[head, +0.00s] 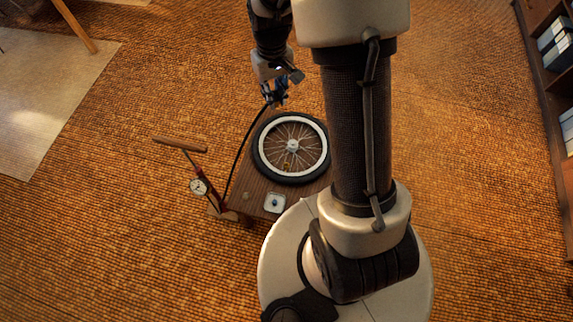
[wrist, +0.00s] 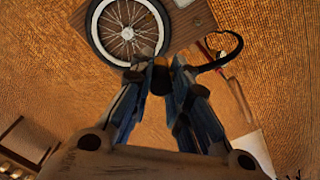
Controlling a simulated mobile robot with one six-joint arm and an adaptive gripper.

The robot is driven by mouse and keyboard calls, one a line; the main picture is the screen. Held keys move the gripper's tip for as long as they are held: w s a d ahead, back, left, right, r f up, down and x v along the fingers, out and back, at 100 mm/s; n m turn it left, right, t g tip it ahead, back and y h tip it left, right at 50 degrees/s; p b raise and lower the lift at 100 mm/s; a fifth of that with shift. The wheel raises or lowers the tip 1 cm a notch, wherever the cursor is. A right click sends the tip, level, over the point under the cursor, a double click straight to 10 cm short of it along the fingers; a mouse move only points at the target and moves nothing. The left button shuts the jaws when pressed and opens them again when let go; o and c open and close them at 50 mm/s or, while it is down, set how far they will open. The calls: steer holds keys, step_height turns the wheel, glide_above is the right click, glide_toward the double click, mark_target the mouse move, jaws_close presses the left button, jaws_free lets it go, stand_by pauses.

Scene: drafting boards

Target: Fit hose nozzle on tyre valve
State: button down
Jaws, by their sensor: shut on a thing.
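A wheel with a black tyre (head: 257,150) and white rim lies flat on a low wooden table (head: 247,180). The tyre also shows at the top of the wrist view (wrist: 92,40). My gripper (head: 277,97) is above the table's far left edge, just beyond the tyre. In the wrist view my gripper (wrist: 160,72) is shut on the dark hose nozzle (wrist: 160,82), partly hidden between the fingers. The black hose (head: 243,150) runs from it down to the pump; it curves right in the wrist view (wrist: 222,62). I cannot clearly make out the tyre valve.
A red floor pump (head: 213,192) with a wooden handle (head: 180,144) and round gauge (head: 199,187) stands left of the table. Shelves (head: 545,85) stand far right.

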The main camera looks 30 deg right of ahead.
glide_above(287, 164)
steer(key=shift+w, duration=0.1)
stand_by(0.4)
steer(key=shift+f+b, duration=6.3)
steer(key=shift+f, duration=15.8)
steer(key=shift+f, duration=1.35)
